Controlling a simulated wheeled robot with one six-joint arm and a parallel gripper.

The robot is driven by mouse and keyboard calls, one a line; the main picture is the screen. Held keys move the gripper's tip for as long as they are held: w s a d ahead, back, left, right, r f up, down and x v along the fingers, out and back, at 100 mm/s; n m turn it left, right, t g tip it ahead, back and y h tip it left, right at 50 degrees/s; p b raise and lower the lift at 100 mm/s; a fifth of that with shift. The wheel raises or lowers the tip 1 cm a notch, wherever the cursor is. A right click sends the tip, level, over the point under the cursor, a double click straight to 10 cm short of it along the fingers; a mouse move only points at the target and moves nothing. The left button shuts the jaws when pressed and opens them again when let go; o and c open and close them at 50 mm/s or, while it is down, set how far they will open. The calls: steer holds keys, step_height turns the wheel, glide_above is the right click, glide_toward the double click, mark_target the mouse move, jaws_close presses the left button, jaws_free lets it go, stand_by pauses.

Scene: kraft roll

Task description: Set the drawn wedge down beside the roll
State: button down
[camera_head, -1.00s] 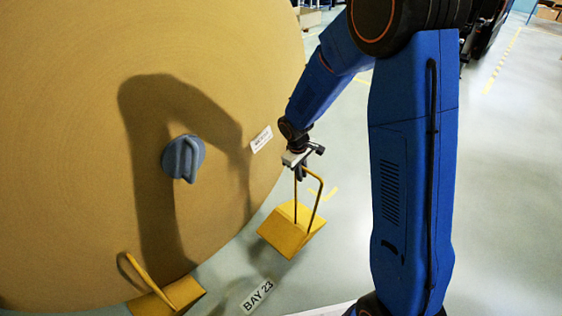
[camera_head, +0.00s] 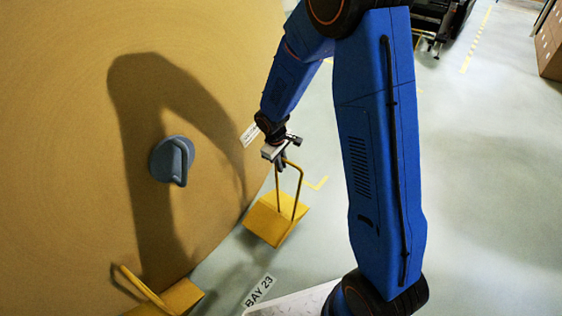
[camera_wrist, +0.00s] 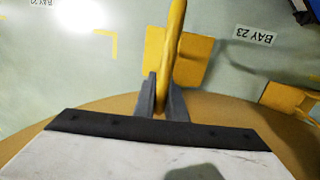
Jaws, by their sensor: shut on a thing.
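The drawn wedge (camera_head: 268,222) is a yellow block with a tall looped handle. My gripper (camera_head: 280,163) is shut on the top of that handle, and the wedge hangs below it. In the wrist view the fingers (camera_wrist: 162,100) close around the yellow handle, with the wedge block (camera_wrist: 190,62) beyond. The roll (camera_head: 70,140) is a huge brown kraft roll filling the left, with a grey-blue plug (camera_head: 172,160) in its face. The wedge hangs close to the roll's lower right edge. Its exact height above the floor is hard to tell.
A second yellow wedge (camera_head: 180,296) with a handle sits at the roll's base, lower left. A BAY 23 label (camera_head: 259,291) lies on the floor. Yellow corner marks (camera_head: 318,184) are behind the held wedge.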

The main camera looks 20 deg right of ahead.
steer(key=shift+f, duration=2.9)
steer(key=shift+s+a, duration=0.2)
steer(key=shift+a, duration=0.25)
steer(key=shift+s+f, duration=0.15)
steer(key=shift+f, duration=0.5)
steer(key=shift+s+f, duration=0.15)
steer(key=shift+f, duration=0.5)
steer(key=c, duration=1.7)
jaws_free()
steer(key=shift+w+a+f, duration=0.1)
steer(key=shift+f, duration=0.1)
steer(key=shift+r, duration=0.15)
steer(key=shift+w+r, duration=0.1)
